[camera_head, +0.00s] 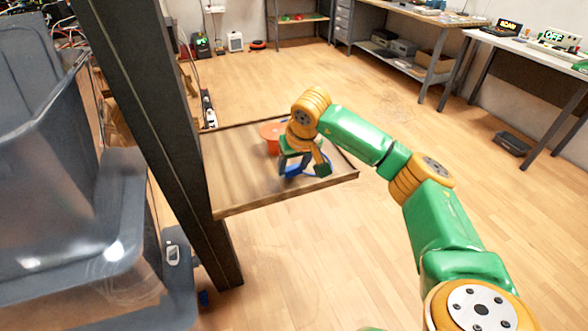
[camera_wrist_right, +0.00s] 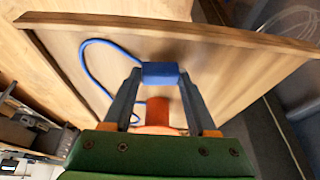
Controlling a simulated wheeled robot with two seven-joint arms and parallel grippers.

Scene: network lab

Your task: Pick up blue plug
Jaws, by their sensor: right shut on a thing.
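The blue plug (camera_wrist_right: 160,73) is a small blue block between the two fingertips of my right gripper (camera_wrist_right: 159,78) in the right wrist view. Both fingers touch its sides, and the gripper is shut on it. A blue cable (camera_wrist_right: 92,64) loops away from the plug over the board. In the head view my right gripper (camera_head: 301,166) is low over the wooden board, with blue parts (camera_head: 291,173) showing between and beside the fingers. I cannot tell whether the plug touches the board. My left gripper is not in view.
An orange-red spool-like object (camera_head: 271,131) stands on the wooden board (camera_head: 236,186), just beyond the gripper. A dark post (camera_head: 150,100) rises at the board's left side. Large grey bins (camera_head: 70,190) fill the left. Workbenches (camera_head: 440,22) stand at the back right; open floor lies between.

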